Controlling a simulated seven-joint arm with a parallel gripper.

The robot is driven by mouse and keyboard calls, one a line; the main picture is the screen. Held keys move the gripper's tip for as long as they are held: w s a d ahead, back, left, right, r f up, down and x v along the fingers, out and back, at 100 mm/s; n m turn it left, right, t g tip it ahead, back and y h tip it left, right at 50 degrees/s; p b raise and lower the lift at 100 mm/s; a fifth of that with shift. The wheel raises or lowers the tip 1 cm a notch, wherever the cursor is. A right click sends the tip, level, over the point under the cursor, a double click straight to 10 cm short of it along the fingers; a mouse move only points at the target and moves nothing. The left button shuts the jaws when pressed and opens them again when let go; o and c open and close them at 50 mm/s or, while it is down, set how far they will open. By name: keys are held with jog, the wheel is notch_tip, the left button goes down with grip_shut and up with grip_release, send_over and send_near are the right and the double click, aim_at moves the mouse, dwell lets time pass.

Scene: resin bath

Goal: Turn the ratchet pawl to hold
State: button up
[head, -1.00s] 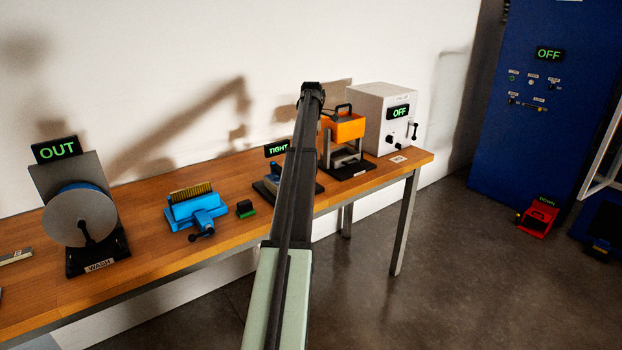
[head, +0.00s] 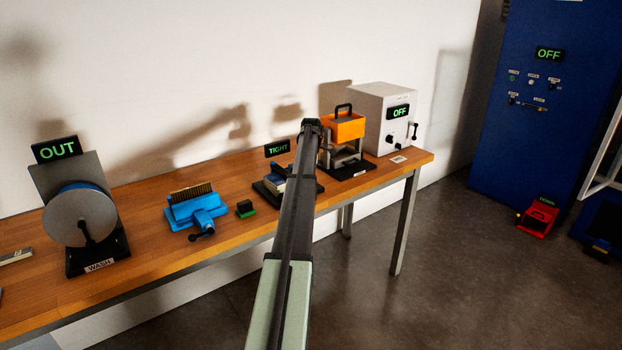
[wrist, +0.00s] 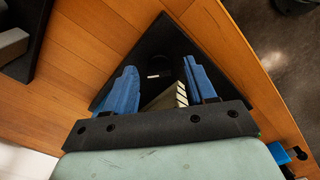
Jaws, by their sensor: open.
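The device with the green TIGHT sign (head: 277,148) stands on a black base (head: 263,189) at the middle of the bench. My arm covers its right part in the head view. I cannot make out the ratchet pawl for certain in either view. In the wrist view my gripper (wrist: 160,78) is open, its two blue fingers wide apart above a black plate (wrist: 150,45). A pale metallic piece (wrist: 180,95) and a dark, unclear shape show between the fingers. Nothing is held. In the head view my arm hides the fingertips.
An orange press-like device (head: 348,128) and a white box with an OFF sign (head: 399,112) stand to the right on the bench (head: 235,222).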

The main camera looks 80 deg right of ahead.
jog(key=shift+f, duration=0.3)
grip_shut()
dwell(0.5)
jog(key=shift+m, duration=0.3)
jog(key=m, duration=0.4)
jog(key=shift+m, duration=0.3)
jog(key=m, duration=0.5)
dwell(0.4)
